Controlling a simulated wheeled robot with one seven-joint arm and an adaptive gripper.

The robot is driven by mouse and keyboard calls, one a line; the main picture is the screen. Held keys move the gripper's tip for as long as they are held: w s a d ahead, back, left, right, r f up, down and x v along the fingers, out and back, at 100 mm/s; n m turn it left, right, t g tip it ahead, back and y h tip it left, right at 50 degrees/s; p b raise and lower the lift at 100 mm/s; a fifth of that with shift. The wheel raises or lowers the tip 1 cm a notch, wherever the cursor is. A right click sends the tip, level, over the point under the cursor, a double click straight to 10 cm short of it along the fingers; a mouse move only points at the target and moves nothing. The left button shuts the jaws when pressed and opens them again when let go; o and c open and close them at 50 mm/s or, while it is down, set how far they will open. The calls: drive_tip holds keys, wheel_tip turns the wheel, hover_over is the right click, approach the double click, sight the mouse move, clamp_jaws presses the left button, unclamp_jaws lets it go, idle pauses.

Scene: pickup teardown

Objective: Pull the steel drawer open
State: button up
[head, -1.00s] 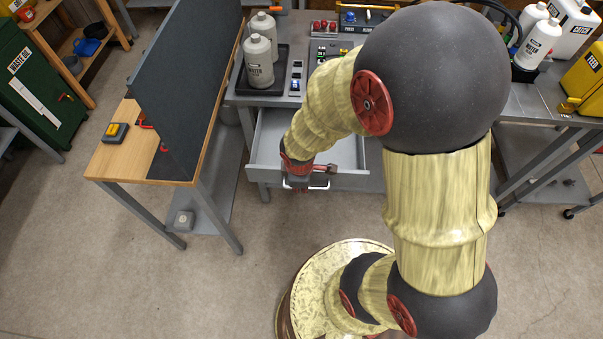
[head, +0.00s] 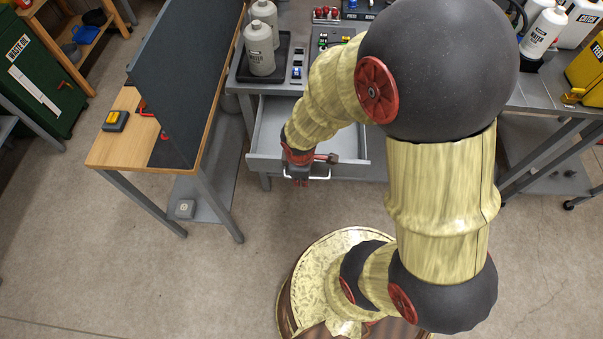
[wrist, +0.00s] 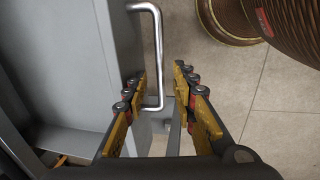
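The steel drawer (head: 262,163) under the grey steel workbench stands open, its empty inside showing from above. Its front bears a pale bar handle (head: 324,177). My gripper (head: 298,180) is at the left end of this handle, pointing down. In the wrist view the bright handle (wrist: 159,55) runs along the drawer front (wrist: 124,50), and its near end lies between my fingers (wrist: 162,88). The fingers are apart, with a gap on the right side of the bar. Whether the left finger touches the handle I cannot tell.
A wooden bench (head: 110,150) with a dark upright panel (head: 190,80) stands left of the drawer. White bottles (head: 259,48) stand on the steel workbench (head: 285,88). A steel cart (head: 545,95) is at the right. The floor (head: 210,280) before the drawer is clear on the left.

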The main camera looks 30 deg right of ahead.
wheel_tip(320, 180, up, 12)
drive_tip(key=s+a, duration=0.1)
drive_tip(key=s, duration=0.1)
idle(0.4)
drive_tip(key=shift+w+a+f, duration=0.1)
drive_tip(key=shift+f, duration=0.05)
idle(0.3)
drive_tip(key=s+a+r+m+t, duration=0.1)
drive_tip(key=s+r+m+t, duration=0.1)
drive_tip(key=r+m, duration=0.3)
drive_tip(key=s+a+r+m+t+y, duration=0.1)
drive_tip(key=s+r+m, duration=0.3)
drive_tip(key=r, duration=0.9)
drive_tip(key=shift+a+m+t, duration=0.4)
drive_tip(key=shift+a+m, duration=0.3)
drive_tip(key=shift+m, duration=0.3)
